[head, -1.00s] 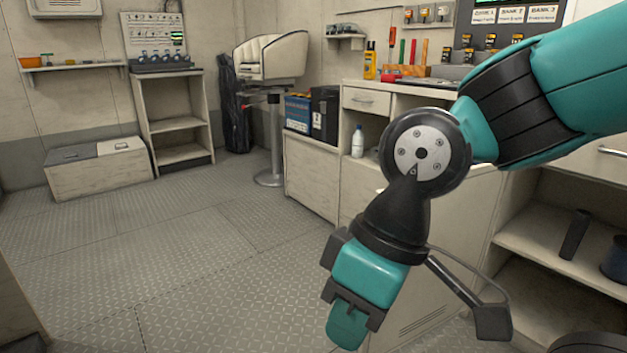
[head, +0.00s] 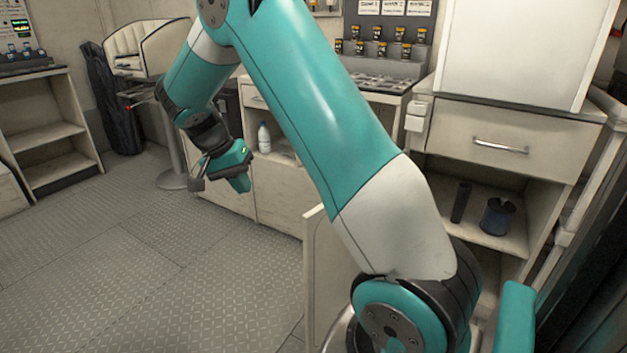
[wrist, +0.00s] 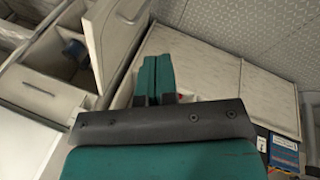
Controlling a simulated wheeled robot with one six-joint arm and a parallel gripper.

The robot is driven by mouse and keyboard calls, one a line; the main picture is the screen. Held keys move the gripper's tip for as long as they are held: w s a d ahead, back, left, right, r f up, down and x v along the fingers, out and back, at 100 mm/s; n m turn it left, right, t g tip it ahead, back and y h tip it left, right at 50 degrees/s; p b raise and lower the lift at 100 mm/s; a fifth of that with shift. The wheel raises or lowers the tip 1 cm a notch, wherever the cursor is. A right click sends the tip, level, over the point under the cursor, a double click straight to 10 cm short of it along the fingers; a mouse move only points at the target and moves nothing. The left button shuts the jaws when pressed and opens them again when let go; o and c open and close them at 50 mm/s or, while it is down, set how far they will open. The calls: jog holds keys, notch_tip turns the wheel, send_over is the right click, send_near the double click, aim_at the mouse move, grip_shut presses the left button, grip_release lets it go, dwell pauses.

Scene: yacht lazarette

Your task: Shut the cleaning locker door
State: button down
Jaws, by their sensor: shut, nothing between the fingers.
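The cleaning locker door (head: 318,265) stands open, swung out from the cabinet front into the floor area. My arm hides much of it. In the wrist view the pale open door (wrist: 116,38) is just left of the fingers, with the cabinet's open inside beyond it. My gripper (head: 240,184) is shut and empty, in front of the lower cabinets to the left of the door. Its teal fingertips are together in the wrist view (wrist: 154,78), apart from the door as far as I can tell.
A black cylinder (head: 461,202) and a blue roll (head: 496,215) are on the open cabinet's shelf. A drawer (head: 505,138) is above. A white bottle (head: 264,138) stands in an open nook behind my gripper. The patterned floor (head: 150,270) at left is clear.

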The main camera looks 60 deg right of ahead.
jog(key=s+d+f+m+g+p, duration=0.1)
jog(key=d+m+g+p, duration=0.2)
jog(key=d+m, duration=0.6)
jog(key=s+d+f+b, duration=0.2)
jog(key=s+d+f, duration=0.2)
jog(key=s+f, duration=0.4)
jog(key=shift+s+f+n+h, duration=0.3)
jog(key=shift+s, duration=0.45)
jog(key=shift+s+d, duration=0.1)
